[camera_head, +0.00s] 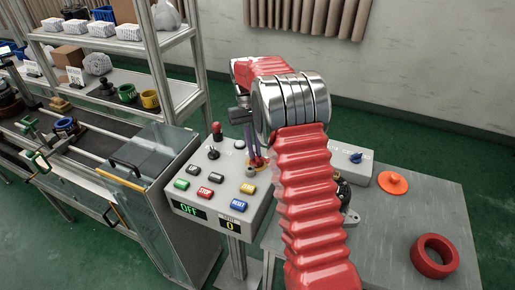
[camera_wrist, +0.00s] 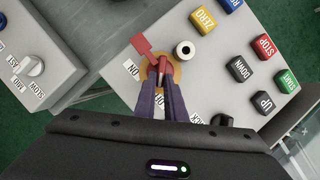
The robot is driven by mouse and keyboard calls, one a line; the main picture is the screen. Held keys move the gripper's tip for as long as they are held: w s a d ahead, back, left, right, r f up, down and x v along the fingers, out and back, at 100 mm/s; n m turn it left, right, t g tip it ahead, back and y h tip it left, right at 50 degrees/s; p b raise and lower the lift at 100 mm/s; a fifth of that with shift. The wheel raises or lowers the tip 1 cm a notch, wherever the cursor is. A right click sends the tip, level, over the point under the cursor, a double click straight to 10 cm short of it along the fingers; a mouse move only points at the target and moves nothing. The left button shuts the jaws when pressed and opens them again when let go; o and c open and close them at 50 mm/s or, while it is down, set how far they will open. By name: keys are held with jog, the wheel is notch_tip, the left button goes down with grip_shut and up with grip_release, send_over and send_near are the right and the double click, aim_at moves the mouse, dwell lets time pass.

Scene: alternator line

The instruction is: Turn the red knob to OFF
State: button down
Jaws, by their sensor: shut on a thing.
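The red knob (camera_wrist: 162,66) sits on a round yellow-orange plate (camera_wrist: 180,79) on the grey control box. In the wrist view, the purple fingers of my gripper (camera_wrist: 160,88) are shut on the knob from below in the picture. A flat red piece (camera_wrist: 142,45) reaches up and left beside it. Small white labels (camera_wrist: 132,68) sit around the plate, partly hidden by the fingers. In the head view, my gripper (camera_head: 254,156) is down at the control box (camera_head: 225,190), and my arm hides part of the knob area.
The box carries several coloured buttons, such as STOP (camera_head: 205,192) and RESET (camera_head: 237,205), a black joystick (camera_head: 213,153) and a display (camera_head: 188,209) reading OFF. A grey table (camera_head: 400,240) at right holds a red ring (camera_head: 435,268) and an orange disc (camera_head: 392,183). Shelves stand left.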

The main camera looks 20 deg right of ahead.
jog(key=shift+s+a+f+n, duration=0.1)
jog(key=shift+a+n, duration=0.15)
jog(key=shift+n, duration=0.25)
jog(key=c, duration=1.8)
grip_release()
jog(key=shift+d, duration=0.1)
jog(key=shift+c, duration=0.2)
jog(key=shift+r, duration=0.2)
jog(key=shift+a+v, duration=0.1)
jog(key=shift+v, duration=3.25)
jog(key=shift+a+v, duration=0.15)
jog(key=shift+v, duration=3.25)
